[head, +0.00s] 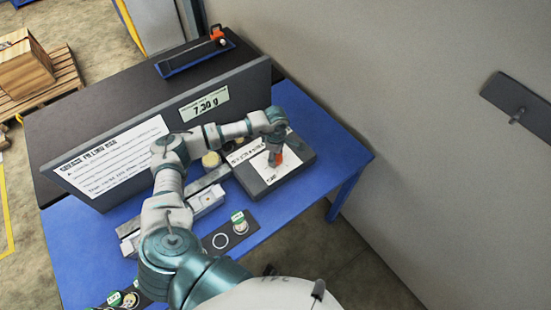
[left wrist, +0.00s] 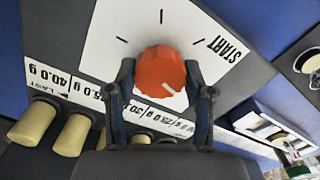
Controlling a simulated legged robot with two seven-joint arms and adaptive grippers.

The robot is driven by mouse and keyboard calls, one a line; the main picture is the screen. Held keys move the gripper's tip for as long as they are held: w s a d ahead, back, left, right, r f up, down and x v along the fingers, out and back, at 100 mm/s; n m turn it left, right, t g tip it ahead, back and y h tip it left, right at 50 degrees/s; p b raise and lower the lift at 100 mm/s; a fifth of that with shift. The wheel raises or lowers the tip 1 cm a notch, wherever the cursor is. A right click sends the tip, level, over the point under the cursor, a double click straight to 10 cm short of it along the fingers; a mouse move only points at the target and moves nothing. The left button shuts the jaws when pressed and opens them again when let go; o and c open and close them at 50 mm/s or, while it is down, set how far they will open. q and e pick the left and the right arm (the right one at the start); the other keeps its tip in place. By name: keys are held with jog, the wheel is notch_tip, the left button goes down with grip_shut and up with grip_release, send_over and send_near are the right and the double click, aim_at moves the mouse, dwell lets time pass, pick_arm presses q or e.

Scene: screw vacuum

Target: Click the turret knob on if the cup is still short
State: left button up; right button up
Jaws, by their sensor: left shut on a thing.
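The orange turret knob (left wrist: 160,70) sits on a dark panel with a white dial face (left wrist: 130,20) that bears tick marks and the word START. A white line on the knob points away from START, toward the lower right. My left gripper (left wrist: 160,84) is shut on the knob, one finger on each side. In the head view the left gripper (head: 275,150) is over the knob (head: 277,159) on the dark box (head: 300,160). A display (head: 205,104) on the upright board reads 7.30 g. I cannot tell for sure which item is the cup.
Several cream pegs (left wrist: 72,134) stand beside gram labels on the panel. A white device (head: 207,201) and a small round container with a green label (head: 239,222) are on the blue table (head: 75,240). The dark board (head: 60,190) stands behind my left arm.

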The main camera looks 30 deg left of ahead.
aim_at(277, 156)
pick_arm(q)
jog(key=shift+w+r+m, duration=0.1)
jog(key=shift+w+m, duration=0.15)
jog(key=shift+m, duration=0.15)
jog(key=shift+m+b, duration=0.3)
jog(key=shift+b, duration=0.05)
jog(key=shift+d+r+m+b, duration=0.15)
jog(key=shift+m+b, duration=0.3)
jog(key=shift+m, duration=0.35)
pick_arm(e)
jog(key=shift+w+a+f, duration=0.1)
jog(key=shift+w+a, duration=0.15)
jog(key=shift+w, duration=0.75)
jog(key=shift+w+a+f, duration=0.1)
jog(key=shift+w+a, duration=0.1)
jog(key=shift+w, duration=0.75)
jog(key=shift+a, duration=0.1)
pick_arm(q)
jog(key=o, duration=1)
jog(key=shift+o, duration=0.8)
jog(key=shift+s, duration=0.1)
notch_tip(277, 156, up, 12)
jog(key=shift+f, duration=0.2)
